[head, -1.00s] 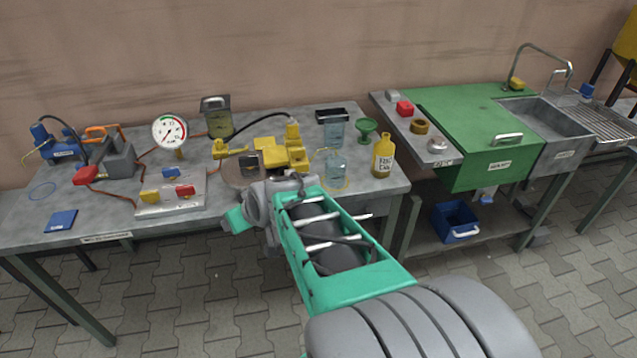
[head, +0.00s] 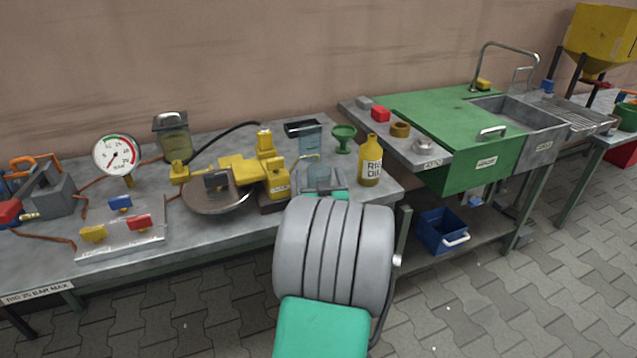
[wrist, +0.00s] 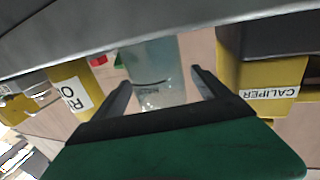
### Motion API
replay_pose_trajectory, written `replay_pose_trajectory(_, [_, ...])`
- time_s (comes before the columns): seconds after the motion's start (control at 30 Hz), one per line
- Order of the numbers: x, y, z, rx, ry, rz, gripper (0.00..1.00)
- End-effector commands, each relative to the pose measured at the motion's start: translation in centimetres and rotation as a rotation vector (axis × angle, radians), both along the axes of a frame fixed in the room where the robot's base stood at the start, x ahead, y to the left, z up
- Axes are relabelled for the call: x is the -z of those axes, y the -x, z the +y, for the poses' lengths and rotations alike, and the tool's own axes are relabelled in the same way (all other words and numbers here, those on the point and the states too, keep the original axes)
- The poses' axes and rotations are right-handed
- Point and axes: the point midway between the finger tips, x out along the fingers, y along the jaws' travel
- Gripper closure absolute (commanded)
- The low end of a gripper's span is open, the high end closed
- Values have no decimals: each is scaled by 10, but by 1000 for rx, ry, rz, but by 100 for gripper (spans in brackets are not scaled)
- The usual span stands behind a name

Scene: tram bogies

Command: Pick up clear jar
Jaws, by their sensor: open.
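The clear jar (head: 319,174) stands on the grey workbench, left of the yellow oil bottle, partly hidden behind my arm in the head view. In the wrist view, which looks upside down, a clear, faintly bluish jar (wrist: 152,62) stands between my gripper's two dark fingers. My gripper (wrist: 163,88) is open, with a finger on either side of it and visible gaps. In the head view my wrist hides most of the gripper.
The yellow oil bottle (head: 370,162) stands close on the right, with a green funnel (head: 344,138) behind it. A yellow caliper-labelled block (head: 277,181) is close on the left. A gauge (head: 117,156) and valve board (head: 122,232) stand farther left. A green sink unit (head: 440,120) is at right.

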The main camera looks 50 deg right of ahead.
Motion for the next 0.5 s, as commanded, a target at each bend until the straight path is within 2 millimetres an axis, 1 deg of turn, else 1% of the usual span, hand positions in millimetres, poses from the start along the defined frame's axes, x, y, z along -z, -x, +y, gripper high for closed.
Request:
replay_pose_trajectory(0.03, [0, -8, -6, -3, 0, 1, 15])
replay_pose_trajectory(0.13, [1, -15, -15, 1, -1, 1, 15])
replay_pose_trajectory(0.37, [0, -15, -18, 4, 0, 0, 15])
replay_pose_trajectory(0.5, [0, -14, -18, 5, 0, 0, 26])
